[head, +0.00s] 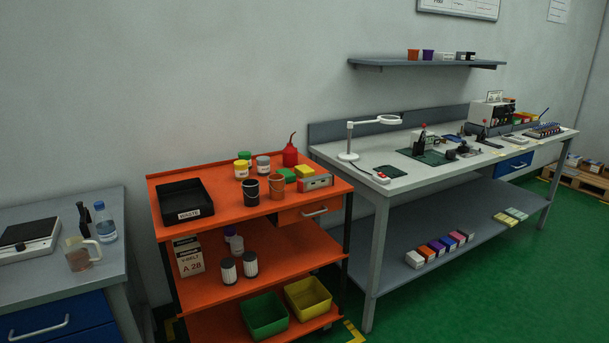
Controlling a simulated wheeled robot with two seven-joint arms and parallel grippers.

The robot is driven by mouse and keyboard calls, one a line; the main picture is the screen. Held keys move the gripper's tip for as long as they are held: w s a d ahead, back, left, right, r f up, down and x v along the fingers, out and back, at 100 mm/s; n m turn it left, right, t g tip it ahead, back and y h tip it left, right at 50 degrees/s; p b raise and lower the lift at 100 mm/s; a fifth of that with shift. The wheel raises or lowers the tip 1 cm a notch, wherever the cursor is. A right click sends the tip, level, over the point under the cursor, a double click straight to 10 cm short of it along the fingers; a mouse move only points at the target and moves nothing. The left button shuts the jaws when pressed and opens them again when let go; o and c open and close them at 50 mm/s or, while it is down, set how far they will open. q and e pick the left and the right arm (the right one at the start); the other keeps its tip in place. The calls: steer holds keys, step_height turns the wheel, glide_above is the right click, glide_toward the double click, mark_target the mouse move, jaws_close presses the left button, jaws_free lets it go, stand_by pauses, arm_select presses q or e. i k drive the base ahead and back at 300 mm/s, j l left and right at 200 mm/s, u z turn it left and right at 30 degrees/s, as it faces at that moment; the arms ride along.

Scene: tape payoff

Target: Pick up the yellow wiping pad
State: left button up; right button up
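A yellow block that looks like the wiping pad (304,171) lies on the top shelf of the orange cart (230,212), toward its right back. A green pad-like block (286,175) lies just left of it. A grey and red box (315,182) stands close in front of it on the right and may hide part of its lower edge. Neither of my grippers shows in the head view.
Near the pad stand a red oil can (290,153), two dark and brown cups (277,187) (250,192) and several small jars (263,166). A black waste tray (186,203) fills the cart's left. A grey workbench (400,180) adjoins right. Green floor (450,290) is clear in front.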

mark_target(303, 170)
steer(key=i+l+z, duration=0.15)
steer(key=i+l, duration=0.65)
steer(key=i+l+z, duration=0.1)
steer(key=i+l, duration=0.6)
steer(key=i, duration=0.2)
